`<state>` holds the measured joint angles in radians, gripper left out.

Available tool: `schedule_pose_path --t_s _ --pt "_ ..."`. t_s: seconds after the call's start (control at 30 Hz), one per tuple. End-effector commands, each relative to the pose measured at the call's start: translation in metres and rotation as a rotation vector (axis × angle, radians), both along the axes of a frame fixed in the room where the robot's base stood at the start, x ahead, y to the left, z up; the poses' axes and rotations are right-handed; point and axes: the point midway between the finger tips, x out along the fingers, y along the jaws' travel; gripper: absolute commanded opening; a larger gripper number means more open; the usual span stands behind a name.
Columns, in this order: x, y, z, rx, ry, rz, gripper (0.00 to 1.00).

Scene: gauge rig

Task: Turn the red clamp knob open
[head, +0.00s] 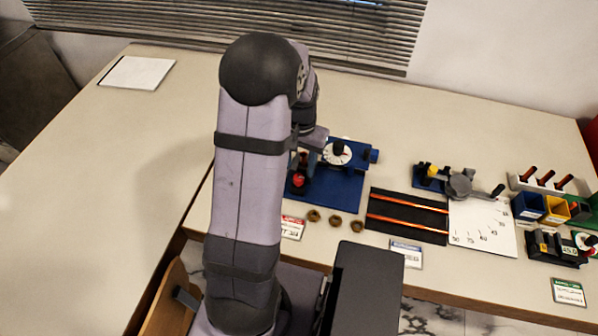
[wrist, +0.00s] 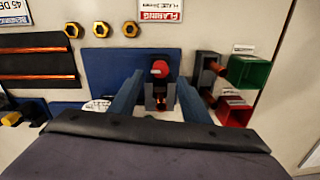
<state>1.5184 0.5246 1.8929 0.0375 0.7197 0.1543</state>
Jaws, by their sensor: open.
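The red clamp knob (wrist: 160,68) sits on top of a dark upright clamp block on the blue rig base (wrist: 105,65). In the head view the red knob (head: 298,180) shows just right of my arm, on the blue base plate (head: 345,190). My gripper (wrist: 158,88) is open, with one finger on each side of the clamp block in the wrist view. The knob appears between and slightly beyond the fingertips. I cannot tell whether either finger touches it. In the head view my arm hides much of the gripper (head: 308,155).
A white dial (head: 337,154) with a black knob stands behind the red knob. Several brass nuts (head: 335,220) lie in front of the base. Copper tubes (head: 405,226) lie on a black mat to the right. Green and red bins (wrist: 247,72) stand close by in the wrist view.

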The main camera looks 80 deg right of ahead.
Motion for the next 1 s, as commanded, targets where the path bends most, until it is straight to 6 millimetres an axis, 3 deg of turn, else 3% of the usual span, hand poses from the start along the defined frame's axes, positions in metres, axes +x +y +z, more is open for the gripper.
schedule_pose_path --t_s 0.3,0.77,0.93,1.0 --pt "0.001 0.001 -0.038 0.004 -0.001 0.001 0.43" --pt "0.001 0.0 -0.048 0.0 0.0 0.001 0.43" --pt "0.001 0.0 -0.048 0.0 0.0 0.001 0.05" --pt "0.001 0.0 -0.048 0.0 0.0 0.001 0.02"
